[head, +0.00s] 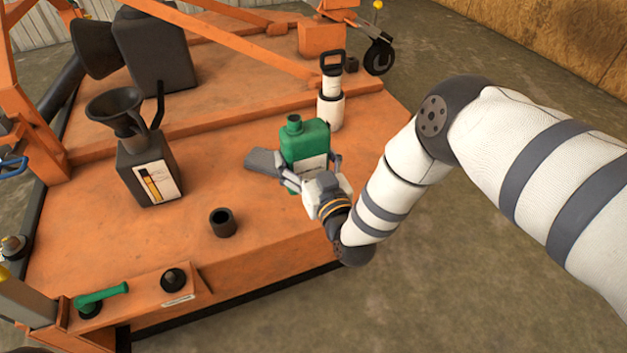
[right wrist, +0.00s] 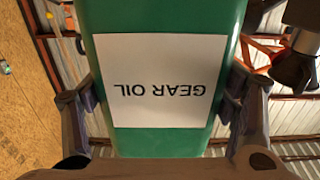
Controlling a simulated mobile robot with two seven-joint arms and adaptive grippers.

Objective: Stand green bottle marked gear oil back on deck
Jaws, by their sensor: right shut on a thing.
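The green bottle (head: 305,142) is upright over the orange deck (head: 255,205), toward its right side, with its capped neck up. My right gripper (head: 310,172) is shut on the bottle, one finger on each side of its body. In the right wrist view the bottle (right wrist: 165,142) fills the middle, and its white label reads GEAR OIL upside down. The bottle's base is hidden behind the gripper, so I cannot tell whether it touches the deck. My left gripper is not in view.
A dark grey flat piece (head: 262,160) lies just left of the bottle. A white pump-like container (head: 330,108) stands behind it. A black can with a funnel (head: 148,170) stands left, and a short black cup (head: 222,223) in front. Deck between them is bare.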

